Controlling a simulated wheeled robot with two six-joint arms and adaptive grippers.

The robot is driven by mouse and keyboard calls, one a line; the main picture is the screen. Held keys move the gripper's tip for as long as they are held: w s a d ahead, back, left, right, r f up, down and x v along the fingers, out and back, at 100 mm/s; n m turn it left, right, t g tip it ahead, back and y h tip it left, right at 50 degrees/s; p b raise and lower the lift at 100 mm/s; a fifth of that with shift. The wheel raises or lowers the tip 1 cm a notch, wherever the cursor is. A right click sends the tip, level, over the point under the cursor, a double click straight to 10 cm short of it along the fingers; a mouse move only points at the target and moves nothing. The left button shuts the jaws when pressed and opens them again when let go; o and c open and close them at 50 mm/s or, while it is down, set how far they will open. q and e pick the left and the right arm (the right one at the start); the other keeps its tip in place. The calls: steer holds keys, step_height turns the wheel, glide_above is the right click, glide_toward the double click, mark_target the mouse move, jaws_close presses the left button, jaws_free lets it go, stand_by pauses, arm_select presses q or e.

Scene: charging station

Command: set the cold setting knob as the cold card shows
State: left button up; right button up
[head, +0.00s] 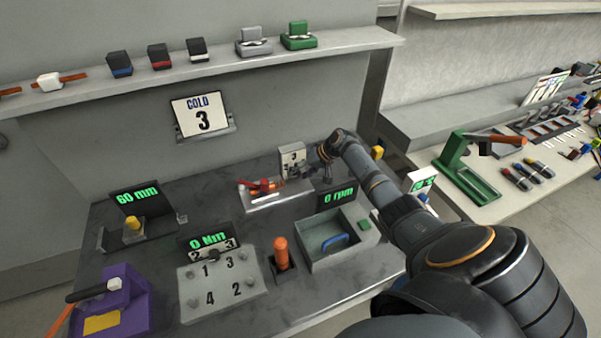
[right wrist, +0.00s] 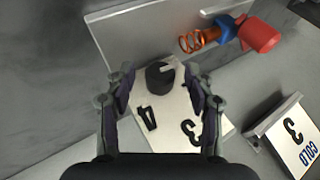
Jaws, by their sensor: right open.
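The cold card (head: 203,115) on the back wall reads "COLD 3"; it also shows in the right wrist view (right wrist: 298,140). The cold setting knob (right wrist: 160,75) is round and black on a pale dial plate (right wrist: 172,108), where 4 and 3 are readable. A pale mark on the knob points to the upper right in the right wrist view, away from both numbers. My right gripper (right wrist: 161,88) is open, its fingers on either side of the knob with gaps. In the head view my right gripper (head: 312,171) partly covers the dial plate (head: 291,155).
A red part with a blue collar and orange spring (right wrist: 225,38) lies close to the dial. A grey open box (head: 335,258), a numbered panel (head: 222,290) and an orange handle (head: 281,252) stand in front on the table. A shelf (head: 210,68) runs above.

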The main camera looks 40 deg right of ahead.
steer(key=v, duration=1.2)
